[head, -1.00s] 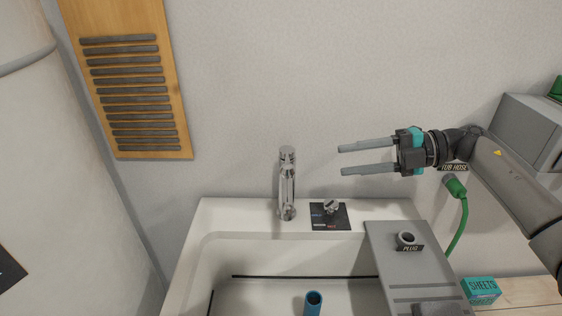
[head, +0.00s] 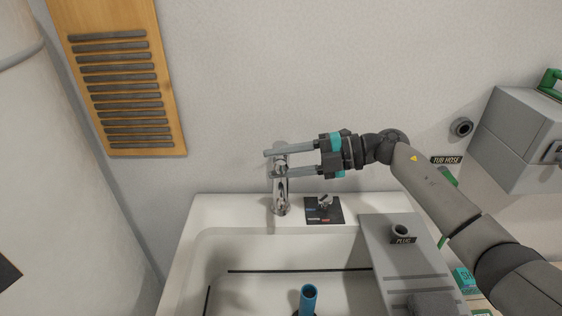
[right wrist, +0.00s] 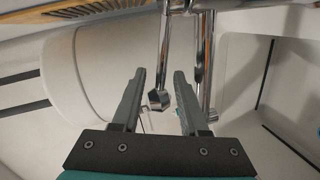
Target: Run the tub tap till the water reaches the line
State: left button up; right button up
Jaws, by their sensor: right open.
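The chrome tub tap (head: 281,197) stands at the tub's back rim. A small chrome knob (head: 324,202) sits on a dark plate with blue and red marks to its right. The white tub (head: 208,222) has a black line (head: 300,271) along its inside wall. I cannot make out water in it. My right gripper (head: 270,163) is open, its fingers pointing left across the upper part of the tap. In the right wrist view the tap's chrome parts (right wrist: 158,98) show between and beside the open fingers (right wrist: 160,76); contact cannot be told. My left gripper is out of view.
A blue upright tube (head: 308,297) stands in the tub. A grey board (head: 385,255) at the right carries a ring-shaped plug (head: 401,230). A TUB HOSE label (head: 446,160) and a grey box (head: 520,140) are on the right wall. A slatted wooden panel (head: 120,85) hangs left.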

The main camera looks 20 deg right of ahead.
jog(key=shift+c, duration=0.3)
grip_shut()
jog(key=shift+a+f, duration=0.1)
jog(key=shift+a, duration=0.05)
dwell(0.8)
